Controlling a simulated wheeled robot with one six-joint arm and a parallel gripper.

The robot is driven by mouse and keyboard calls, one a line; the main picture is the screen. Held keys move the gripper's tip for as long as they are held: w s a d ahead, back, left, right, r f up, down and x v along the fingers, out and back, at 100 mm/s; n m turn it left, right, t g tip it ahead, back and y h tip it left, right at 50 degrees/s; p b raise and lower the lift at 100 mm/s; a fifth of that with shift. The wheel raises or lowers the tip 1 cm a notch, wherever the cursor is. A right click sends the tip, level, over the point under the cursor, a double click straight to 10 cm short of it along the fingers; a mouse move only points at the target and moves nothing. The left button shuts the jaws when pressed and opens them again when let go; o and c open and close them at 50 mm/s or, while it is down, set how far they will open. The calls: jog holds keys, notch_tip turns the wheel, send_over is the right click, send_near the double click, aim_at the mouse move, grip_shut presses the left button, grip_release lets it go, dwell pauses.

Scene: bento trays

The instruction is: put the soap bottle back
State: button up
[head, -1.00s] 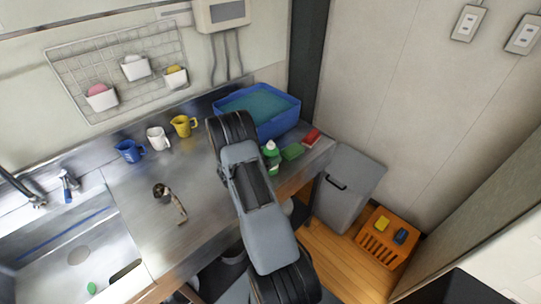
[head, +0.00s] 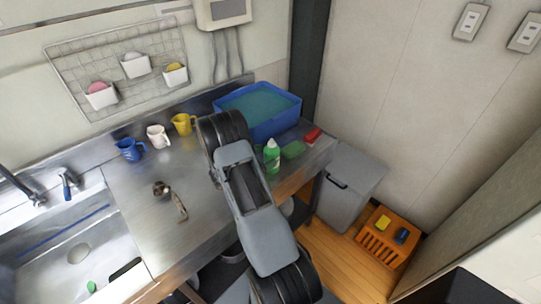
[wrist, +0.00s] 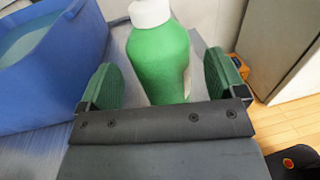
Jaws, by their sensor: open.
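The soap bottle (head: 271,158), green with a white cap, stands upright on the steel counter (head: 215,195) near its right front edge. In the wrist view the bottle (wrist: 160,60) is large and close, centred between the two green finger pads. My gripper (wrist: 163,80) is open, with a pad to either side of the bottle and a visible gap on both sides. I cannot tell how far the bottle sits between the pads, and its base is hidden behind the gripper body. In the head view my arm hides the gripper.
A blue basin of water (head: 287,123) stands behind the bottle. The sink (head: 60,262) is at left.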

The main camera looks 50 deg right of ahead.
jog(key=b+v, duration=0.1)
jog(key=v, duration=0.6)
jog(key=shift+w+a, duration=0.1)
jog(key=shift+a, duration=0.45)
jog(key=shift+a+r+b, duration=0.2)
jog(key=shift+a+b, duration=0.05)
jog(key=shift+b, duration=0.05)
jog(key=s+a+r+m+t+y, duration=0.4)
jog(key=s+a+r+m+y, duration=0.2)
jog(key=a, duration=0.5)
jog(key=s+a+r+m+t+y, duration=0.4)
jog(key=s+a+r+m+y, duration=0.3)
jog(key=a+r+m+y, duration=0.2)
jog(key=a+y, duration=0.2)
jog(key=shift+a+y, duration=0.3)
jog(key=shift+a, duration=0.1)
